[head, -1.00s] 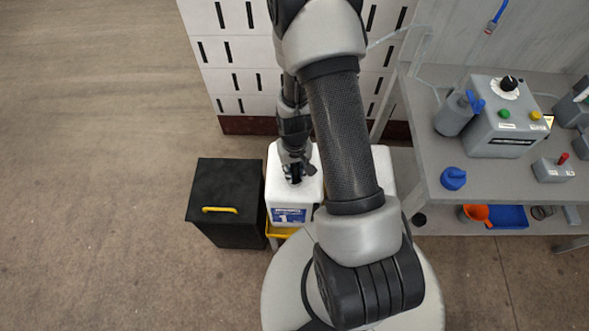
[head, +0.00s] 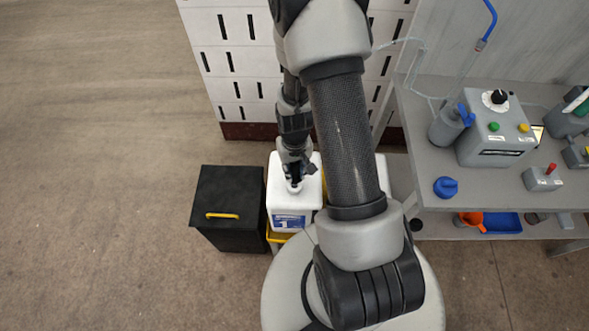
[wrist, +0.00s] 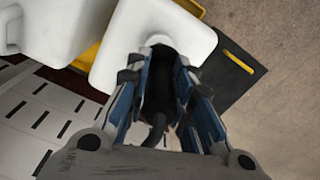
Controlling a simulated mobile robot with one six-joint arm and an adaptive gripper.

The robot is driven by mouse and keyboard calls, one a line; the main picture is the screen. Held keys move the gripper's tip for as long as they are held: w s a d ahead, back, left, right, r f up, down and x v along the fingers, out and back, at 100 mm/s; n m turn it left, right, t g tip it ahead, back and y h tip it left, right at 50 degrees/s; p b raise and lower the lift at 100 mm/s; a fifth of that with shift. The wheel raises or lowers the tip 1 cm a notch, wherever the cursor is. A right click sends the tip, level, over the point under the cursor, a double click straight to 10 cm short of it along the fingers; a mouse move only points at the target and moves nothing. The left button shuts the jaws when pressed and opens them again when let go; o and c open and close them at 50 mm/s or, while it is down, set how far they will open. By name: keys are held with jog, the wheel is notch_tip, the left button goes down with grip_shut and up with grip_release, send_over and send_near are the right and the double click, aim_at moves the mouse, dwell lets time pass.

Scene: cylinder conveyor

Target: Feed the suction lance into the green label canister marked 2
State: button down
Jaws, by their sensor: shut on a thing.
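A white canister with a blue label marked 1 (head: 289,222) stands below my gripper (head: 295,178). A second white canister (head: 382,172) is mostly hidden behind my arm; its label does not show, so I cannot tell whether it is the green one marked 2. In the wrist view my gripper (wrist: 160,100) is shut on a dark piece with a hose, apparently the suction lance (wrist: 157,90). It is at the mouth of the nearer canister (wrist: 130,25); how deep the lance sits is hidden. The other canister (wrist: 40,30) shows at upper left.
A black bin with a yellow handle (head: 225,190) stands left of the canisters, which sit in a yellow tray (head: 278,237). A grey bench (head: 425,185) with a pump box (head: 495,140) and blue cap (head: 445,187) is at right. Floor at left is clear.

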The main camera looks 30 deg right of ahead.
jog(key=shift+r+p, duration=2.95)
jog(key=shift+r, duration=1.45)
notch_tip(320, 180, up, 7)
jog(key=p, duration=0.4)
jog(key=shift+p, duration=0.4)
notch_tip(320, 180, up, 8)
jog(key=p, duration=0.5)
dwell(0.8)
